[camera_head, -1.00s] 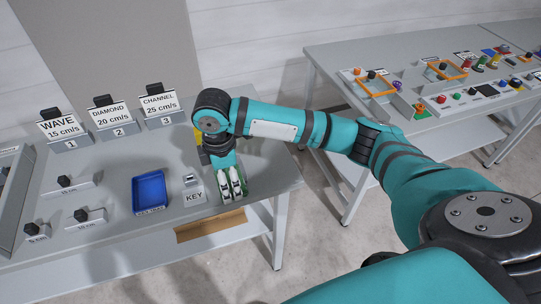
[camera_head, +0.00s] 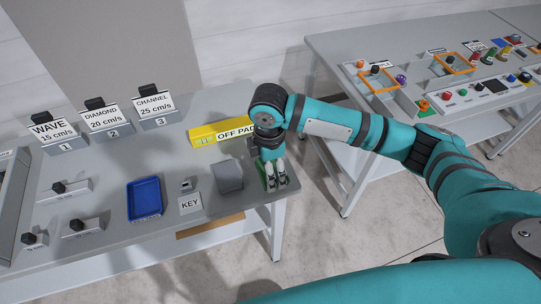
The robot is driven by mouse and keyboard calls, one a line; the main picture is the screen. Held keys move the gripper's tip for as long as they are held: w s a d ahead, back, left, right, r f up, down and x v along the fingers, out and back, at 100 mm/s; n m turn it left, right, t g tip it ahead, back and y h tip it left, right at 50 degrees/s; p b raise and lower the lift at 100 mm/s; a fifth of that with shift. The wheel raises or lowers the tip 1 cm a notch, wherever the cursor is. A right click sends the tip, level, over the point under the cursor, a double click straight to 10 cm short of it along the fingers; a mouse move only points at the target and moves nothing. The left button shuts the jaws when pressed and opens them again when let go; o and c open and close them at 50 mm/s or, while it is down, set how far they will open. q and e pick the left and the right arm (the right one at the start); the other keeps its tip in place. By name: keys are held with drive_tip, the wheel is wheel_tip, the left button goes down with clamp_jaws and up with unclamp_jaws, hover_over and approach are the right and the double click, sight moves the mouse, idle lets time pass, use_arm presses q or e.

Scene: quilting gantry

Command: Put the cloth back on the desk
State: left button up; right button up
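My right arm reaches in from the right, and its gripper (camera_head: 277,183) points down at the right end of the grey desk (camera_head: 110,225). Its two light fingertips are close together with a narrow gap. Green material (camera_head: 265,172) shows around and behind the fingers; I cannot tell whether it is held or lies beneath. My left gripper is out of view.
A yellow OFF PAD block (camera_head: 220,133) stands behind the grey piece. A KEY label (camera_head: 190,204) and blue tray (camera_head: 145,199) lie left. Signs 1 to 3 (camera_head: 105,118) stand at the back. A second table (camera_head: 330,43) is at the right, across a floor gap.

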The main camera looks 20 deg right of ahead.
drive_tip(key=w, duration=0.2)
drive_tip(key=w+d, duration=0.1)
drive_tip(key=w, duration=0.1)
drive_tip(key=shift+f+p, duration=0.15)
drive_tip(key=shift+p, duration=0.15)
drive_tip(key=shift+w+d+f, duration=0.15)
drive_tip(key=shift+w+d, duration=0.05)
drive_tip(key=shift+w, duration=0.35)
wheel_tip(320, 180, down, 3)
drive_tip(key=shift+r+p, duration=0.1)
drive_tip(key=shift+p, duration=0.6)
drive_tip(key=shift+f, duration=0.5)
drive_tip(key=o, duration=0.9)
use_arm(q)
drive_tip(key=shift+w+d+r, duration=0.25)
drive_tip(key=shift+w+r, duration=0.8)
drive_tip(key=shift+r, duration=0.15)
